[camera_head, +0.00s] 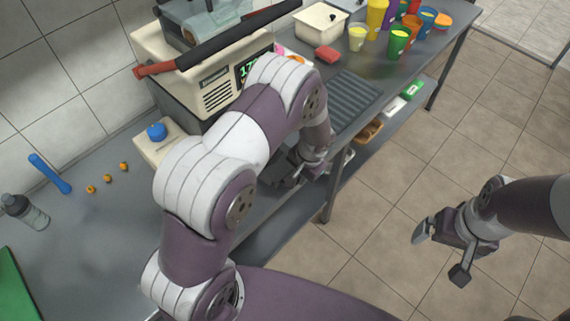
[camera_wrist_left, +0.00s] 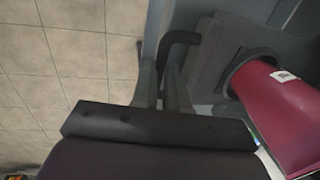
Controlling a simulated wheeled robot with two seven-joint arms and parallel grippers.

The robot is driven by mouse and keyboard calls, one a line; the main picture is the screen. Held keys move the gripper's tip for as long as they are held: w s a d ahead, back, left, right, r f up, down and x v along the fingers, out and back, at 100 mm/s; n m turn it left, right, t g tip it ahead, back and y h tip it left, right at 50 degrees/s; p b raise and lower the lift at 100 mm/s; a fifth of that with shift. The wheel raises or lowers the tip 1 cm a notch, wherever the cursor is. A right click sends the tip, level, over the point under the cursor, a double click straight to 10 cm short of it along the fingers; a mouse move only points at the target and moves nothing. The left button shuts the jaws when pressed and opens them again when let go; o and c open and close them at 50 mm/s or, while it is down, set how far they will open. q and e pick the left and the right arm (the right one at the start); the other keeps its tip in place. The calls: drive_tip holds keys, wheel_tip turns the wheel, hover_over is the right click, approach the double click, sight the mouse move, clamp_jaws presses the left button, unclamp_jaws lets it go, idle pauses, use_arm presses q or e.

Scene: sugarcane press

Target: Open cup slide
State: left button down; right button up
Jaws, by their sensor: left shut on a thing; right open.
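The cream sugarcane press (camera_head: 212,85) with a green-lit display stands against the wall in the head view. My left gripper (camera_head: 312,168) is low at its front, by the counter edge, and my own arm hides much of this area. In the left wrist view my left gripper (camera_wrist_left: 163,92) is shut on a black bent handle (camera_wrist_left: 181,38), which I take to be the cup slide's. A maroon cylinder (camera_wrist_left: 285,112) with a white label sits at a dark round ring beside it. My right gripper (camera_head: 440,254) is open and empty above the floor.
Several coloured cups (camera_head: 400,40) and a white bin (camera_head: 321,24) stand at the counter's far end, beyond a ribbed drain mat (camera_head: 352,98). A bottle (camera_head: 25,211) and blue tool (camera_head: 49,174) lie left. The tiled floor (camera_head: 375,215) at right is clear.

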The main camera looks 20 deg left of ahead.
use_arm(q)
drive_tip(key=shift+s+d, duration=0.35)
drive_tip(key=shift+d, duration=0.5)
drive_tip(key=shift+s+d, duration=0.35)
drive_tip(key=shift+d, duration=0.5)
drive_tip(key=c, duration=1.1)
unclamp_jaws()
drive_tip(key=shift+b, duration=0.3)
drive_tip(key=shift+c, duration=0.2)
drive_tip(key=shift+r, duration=0.15)
wheel_tip(320, 180, up, 12)
drive_tip(key=s+d+b, duration=0.1)
drive_tip(key=d, duration=0.1)
drive_tip(key=shift+r, duration=0.15)
drive_tip(key=shift+w+d, duration=0.1)
